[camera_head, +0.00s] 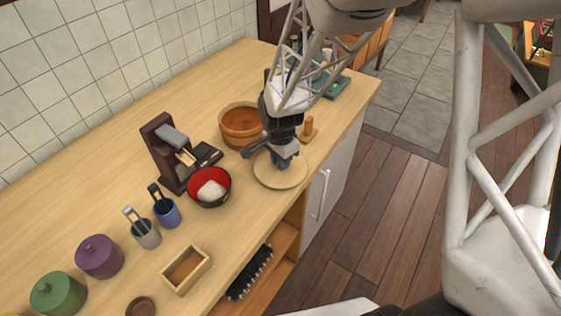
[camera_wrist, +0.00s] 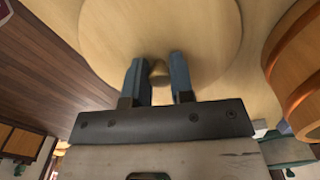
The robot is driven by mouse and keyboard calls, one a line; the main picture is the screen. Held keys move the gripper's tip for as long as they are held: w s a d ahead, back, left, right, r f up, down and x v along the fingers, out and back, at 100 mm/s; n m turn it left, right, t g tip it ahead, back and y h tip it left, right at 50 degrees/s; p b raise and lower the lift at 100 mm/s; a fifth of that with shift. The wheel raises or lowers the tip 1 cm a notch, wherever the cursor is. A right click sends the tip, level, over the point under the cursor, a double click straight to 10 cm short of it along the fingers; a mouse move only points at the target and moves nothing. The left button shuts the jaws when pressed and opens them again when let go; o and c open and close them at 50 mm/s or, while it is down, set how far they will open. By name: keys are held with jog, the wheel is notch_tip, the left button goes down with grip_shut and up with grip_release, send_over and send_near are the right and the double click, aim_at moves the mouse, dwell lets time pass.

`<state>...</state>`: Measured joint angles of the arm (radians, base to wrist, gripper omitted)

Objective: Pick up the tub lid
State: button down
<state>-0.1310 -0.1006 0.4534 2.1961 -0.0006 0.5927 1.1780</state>
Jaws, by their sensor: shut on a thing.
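The tub lid (camera_head: 268,178) is a round, pale wooden disc near the counter's front edge. It fills the upper part of the wrist view (camera_wrist: 120,35). Its small wooden knob (camera_wrist: 159,72) stands between the two fingers of my gripper (camera_wrist: 159,62). My gripper (camera_head: 284,160) points down over the lid and is shut on it by the knob. I cannot tell whether the lid rests on the counter or hangs slightly above it. The open wooden tub (camera_head: 238,131) stands just behind and left of the lid; it also shows at the wrist view's right edge (camera_wrist: 295,70).
A red and black bowl (camera_head: 211,201) with white food sits close left of the lid. A small wooden stand (camera_head: 308,133) is right of it. A dark wooden holder (camera_head: 163,150), cups and lidded pots are farther left. The counter's front edge is close.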

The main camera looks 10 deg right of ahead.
jog(key=shift+r, duration=1.8)
jog(key=s+d+r, duration=0.1)
jog(key=s+d, duration=0.1)
jog(key=s, duration=1.3)
jog(key=shift+s, duration=0.4)
jog(key=shift+r, duration=0.1)
jog(key=w+a+r, duration=0.3)
jog(key=w, duration=0.7)
jog(key=w+a+r, duration=0.4)
jog(key=w, duration=0.7)
jog(key=w+a+r, duration=0.3)
jog(key=w+r, duration=0.1)
jog(key=w, duration=0.6)
jog(key=shift+w+a, duration=0.4)
jog(key=shift+f, duration=0.25)
